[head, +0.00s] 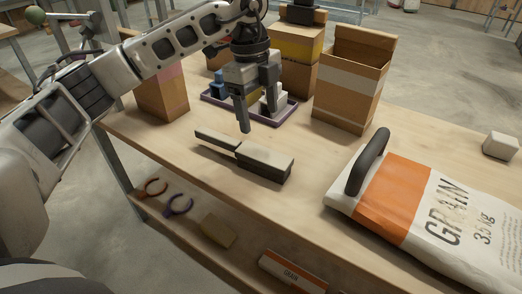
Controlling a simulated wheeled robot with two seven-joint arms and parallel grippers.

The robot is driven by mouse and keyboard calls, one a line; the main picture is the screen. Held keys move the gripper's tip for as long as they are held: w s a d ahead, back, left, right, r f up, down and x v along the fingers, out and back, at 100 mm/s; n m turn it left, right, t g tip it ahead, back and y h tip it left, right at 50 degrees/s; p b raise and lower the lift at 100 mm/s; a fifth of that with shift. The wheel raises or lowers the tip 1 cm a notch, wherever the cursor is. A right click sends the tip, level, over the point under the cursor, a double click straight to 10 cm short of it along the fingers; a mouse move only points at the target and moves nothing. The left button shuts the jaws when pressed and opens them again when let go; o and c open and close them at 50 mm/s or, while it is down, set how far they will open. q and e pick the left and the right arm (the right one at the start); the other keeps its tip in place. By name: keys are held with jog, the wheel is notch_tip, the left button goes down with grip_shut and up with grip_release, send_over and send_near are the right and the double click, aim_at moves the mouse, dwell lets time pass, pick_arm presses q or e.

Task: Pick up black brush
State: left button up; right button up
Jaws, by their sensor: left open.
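My left gripper (258,112) points down, open and empty, above and behind the brush in the picture. Its fingers appear apart from the brush. My right gripper does not show.
A purple tray (291,119) with small items stands behind the gripper. Cardboard boxes (350,85) line the back. A large grain bag (408,205) with a dark handle fills the right. A white block (499,146) lies at far right. Bare table surrounds the brush.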

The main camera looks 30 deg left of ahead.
aim_at(246, 147)
pick_arm(q)
jog(key=a+r+n+y, duration=0.2)
jog(key=a, duration=0.2)
jog(key=f, duration=0.9)
jog(key=shift+w+d+f, duration=0.15)
jog(key=shift+w+f, duration=0.15)
jog(key=shift+f, duration=0.05)
jog(key=shift+s+f, duration=0.15)
jog(key=shift+f, duration=2.9)
jog(key=shift+c, duration=0.3)
jog(key=c, duration=1)
jog(key=shift+c, duration=0.7)
jog(key=shift+r, duration=0.1)
